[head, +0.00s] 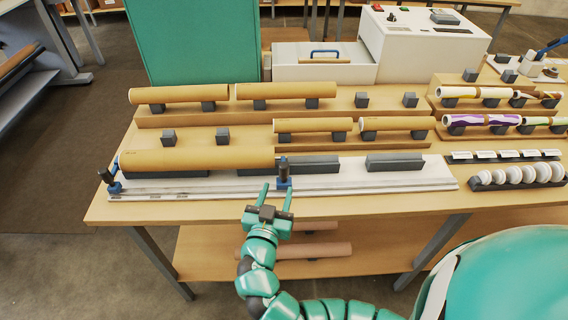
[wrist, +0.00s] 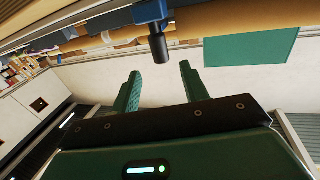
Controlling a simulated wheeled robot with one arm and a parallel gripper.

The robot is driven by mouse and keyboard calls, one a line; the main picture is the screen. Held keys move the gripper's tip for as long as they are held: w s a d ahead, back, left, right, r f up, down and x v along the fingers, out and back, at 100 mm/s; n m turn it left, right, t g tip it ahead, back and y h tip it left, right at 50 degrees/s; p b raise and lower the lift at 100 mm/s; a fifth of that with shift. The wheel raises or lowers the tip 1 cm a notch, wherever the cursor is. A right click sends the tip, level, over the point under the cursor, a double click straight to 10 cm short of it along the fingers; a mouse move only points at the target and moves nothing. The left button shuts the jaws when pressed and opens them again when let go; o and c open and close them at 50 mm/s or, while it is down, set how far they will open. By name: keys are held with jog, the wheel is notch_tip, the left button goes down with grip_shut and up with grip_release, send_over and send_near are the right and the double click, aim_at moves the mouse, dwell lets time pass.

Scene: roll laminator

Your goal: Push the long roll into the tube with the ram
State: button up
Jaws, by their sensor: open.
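A long brown cardboard tube (head: 200,160) lies along the left part of a white bench fixture (head: 330,184). A blue slide with a dark upright handle (head: 284,174), which looks like the ram, stands at the tube's right end. I cannot tell whether they touch. Its blue block and dark handle (wrist: 158,48) also show in the wrist view. My gripper (head: 277,190) is open and empty just in front of this handle. In the wrist view its fingers (wrist: 160,82) point toward the handle, apart from it. I cannot tell which roll is the long one; the tube's inside is hidden.
A second blue clamp (head: 111,182) stands at the fixture's left end. Dark cradles (head: 395,163) to the right are empty. More brown tubes (head: 180,94) rest on stepped racks behind. Patterned rolls (head: 484,121) and white discs (head: 515,175) are at the right.

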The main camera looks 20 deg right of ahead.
aim_at(283, 172)
jog(key=p+x, duration=0.3)
jog(key=x, duration=0.5)
jog(key=shift+r, duration=0.1)
jog(key=shift+w+d, duration=0.25)
jog(key=shift+w, duration=0.15)
grip_shut()
